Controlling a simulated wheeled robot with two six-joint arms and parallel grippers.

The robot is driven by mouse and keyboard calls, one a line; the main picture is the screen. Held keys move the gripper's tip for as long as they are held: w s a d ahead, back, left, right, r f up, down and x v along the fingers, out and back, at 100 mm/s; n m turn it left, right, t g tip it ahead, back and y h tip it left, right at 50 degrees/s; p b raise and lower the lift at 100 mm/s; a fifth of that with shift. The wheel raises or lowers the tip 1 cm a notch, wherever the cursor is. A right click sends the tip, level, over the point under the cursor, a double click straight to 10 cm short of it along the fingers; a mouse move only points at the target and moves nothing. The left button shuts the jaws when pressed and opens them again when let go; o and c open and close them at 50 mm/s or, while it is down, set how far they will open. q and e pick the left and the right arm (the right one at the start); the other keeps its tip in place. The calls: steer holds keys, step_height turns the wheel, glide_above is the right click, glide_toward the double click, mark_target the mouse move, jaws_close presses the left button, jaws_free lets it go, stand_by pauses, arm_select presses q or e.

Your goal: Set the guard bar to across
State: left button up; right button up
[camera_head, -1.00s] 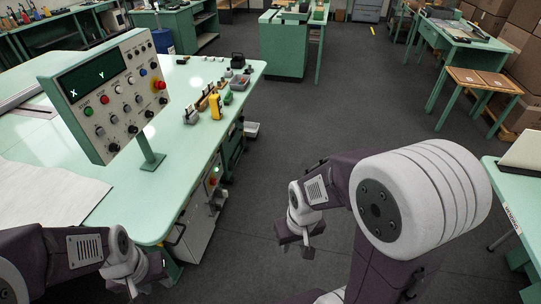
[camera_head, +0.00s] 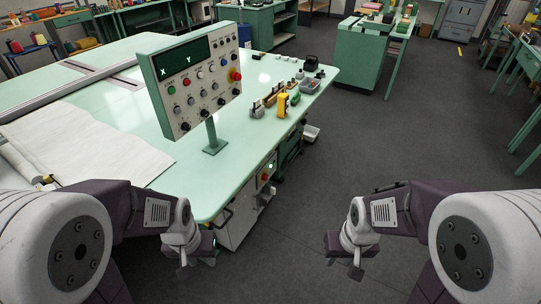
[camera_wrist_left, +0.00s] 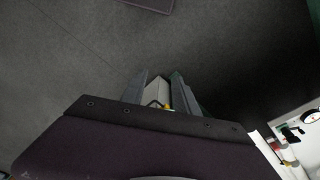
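I cannot pick out the guard bar for certain in either view. The mint-green machine table (camera_head: 262,108) stands left of centre in the head view, with a control panel (camera_head: 196,78) on a post. My left gripper (camera_head: 190,258) hangs in front of the table's near end, beside the white cabinet under it. In the left wrist view its two fingers (camera_wrist_left: 159,92) stand apart, with a pale patch showing between them. My right gripper (camera_head: 346,262) hangs over bare floor right of the table; its fingers are too small to judge.
A pale cloth (camera_head: 85,140) and a long rail (camera_head: 70,92) lie on the table. A yellow item (camera_head: 282,105) and several small tools stand along its right edge. A cabinet (camera_head: 240,225) is below. Grey floor (camera_head: 400,150) is clear to the right.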

arm_select(q)
steer(key=shift+d, duration=0.2)
steer(key=shift+a, duration=0.1)
steer(key=shift+c, duration=0.3)
steer(key=w+m+t, duration=0.1)
steer(key=w, duration=0.1)
steer(key=w+r+t, duration=0.1)
steer(key=w, duration=0.1)
steer(key=w+r+m+t, duration=0.1)
steer(key=w, duration=0.1)
steer(key=shift+w+a+m, duration=0.25)
steer(key=shift+a+m, duration=0.05)
steer(key=shift+c, duration=0.2)
steer(key=w+d+f+m+t+h+b, duration=0.1)
steer(key=w+f+m+t+b, duration=0.1)
steer(key=w+m+t+b, duration=0.35)
steer(key=w+d+f+m+t+h+b, duration=0.1)
steer(key=w+f+m+t+b, duration=0.1)
steer(key=w+b, duration=0.6)
steer(key=a+f+m+t+b, duration=0.2)
steer(key=f+b, duration=1)
steer(key=b, duration=0.7)
steer(key=a+f+m+t+b, duration=0.1)
steer(key=a+f+b, duration=0.1)
steer(key=f+b, duration=1)
steer(key=b, duration=0.8)
steer(key=shift+s+m+t+h, duration=0.25)
steer(key=shift+m+t+h, duration=0.05)
steer(key=shift+m+t, duration=0.05)
